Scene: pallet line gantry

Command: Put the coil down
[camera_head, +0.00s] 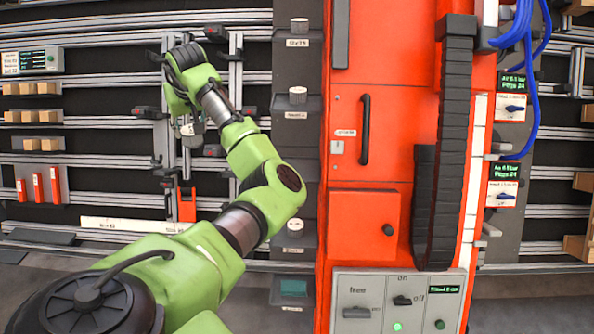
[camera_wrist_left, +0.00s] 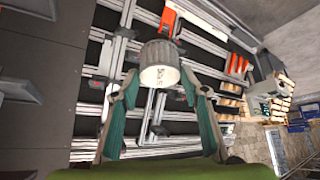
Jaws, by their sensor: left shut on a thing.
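The coil (camera_wrist_left: 160,66), a short grey ribbed cylinder with a pale, lettered end face, sits between the fingertips in the left wrist view. My left gripper (camera_wrist_left: 159,84) is shut on it, one teal-padded finger on each side. In the head view my left gripper (camera_head: 188,128) hangs below the green wrist, in front of the rail rack at the left. There the coil is small and partly hidden by the fingers. I cannot tell whether its underside touches anything. My right gripper is in neither view.
A column of dark holders right of my arm bears similar grey cylinders (camera_head: 298,95). The orange gantry cabinet (camera_head: 385,160) stands beside it. Rails (camera_head: 100,80) with wooden blocks (camera_head: 40,116) and orange pieces (camera_head: 38,187) lie left. A labelled white strip (camera_head: 135,225) runs below the gripper.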

